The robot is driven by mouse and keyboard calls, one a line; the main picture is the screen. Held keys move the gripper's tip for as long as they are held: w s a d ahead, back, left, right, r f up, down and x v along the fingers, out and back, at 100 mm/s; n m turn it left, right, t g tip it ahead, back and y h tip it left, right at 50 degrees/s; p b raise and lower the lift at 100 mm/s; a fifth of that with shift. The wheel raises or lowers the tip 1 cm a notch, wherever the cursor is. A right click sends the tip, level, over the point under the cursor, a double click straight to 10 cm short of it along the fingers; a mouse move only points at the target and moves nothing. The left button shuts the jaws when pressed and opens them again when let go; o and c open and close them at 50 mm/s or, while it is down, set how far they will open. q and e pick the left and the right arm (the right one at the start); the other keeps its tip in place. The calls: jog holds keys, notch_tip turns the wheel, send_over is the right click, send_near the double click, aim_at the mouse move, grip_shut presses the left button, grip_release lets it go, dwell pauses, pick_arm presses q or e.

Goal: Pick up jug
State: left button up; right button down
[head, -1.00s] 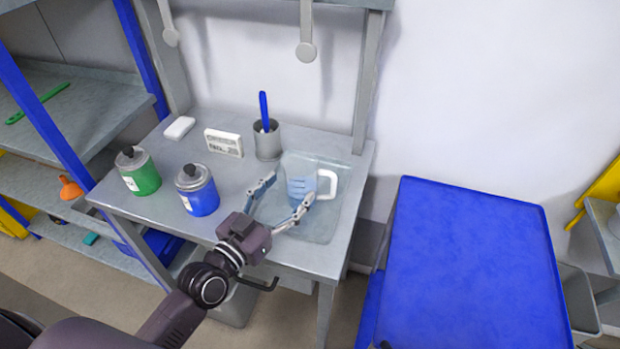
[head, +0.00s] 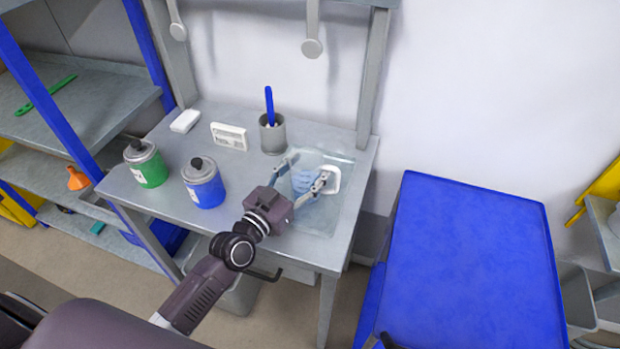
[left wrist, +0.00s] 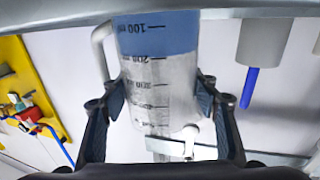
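The jug (head: 305,183) has blue contents and a white handle (head: 333,179); it stands upright on a clear tray (head: 345,160) on the grey bench. In the left wrist view the jug (left wrist: 158,75) fills the middle, see-through with black volume marks, with its handle at the left. My left gripper (head: 307,168) is open, with its fingers on either side of the jug. In the left wrist view the fingers (left wrist: 161,98) lie very close to the jug's sides; I cannot tell whether they touch.
A green can (head: 149,168) and a blue can (head: 206,190) stand left on the bench. A white timer (head: 229,137) and a grey cup (head: 272,135) holding a blue-handled tool stand behind. A blue table (head: 465,255) is at right.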

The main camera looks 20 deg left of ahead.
pick_arm(q)
jog(key=c, duration=0.5)
jog(key=shift+r, duration=0.25)
notch_tip(320, 180, up, 19)
jog(key=p, duration=0.1)
dwell(0.9)
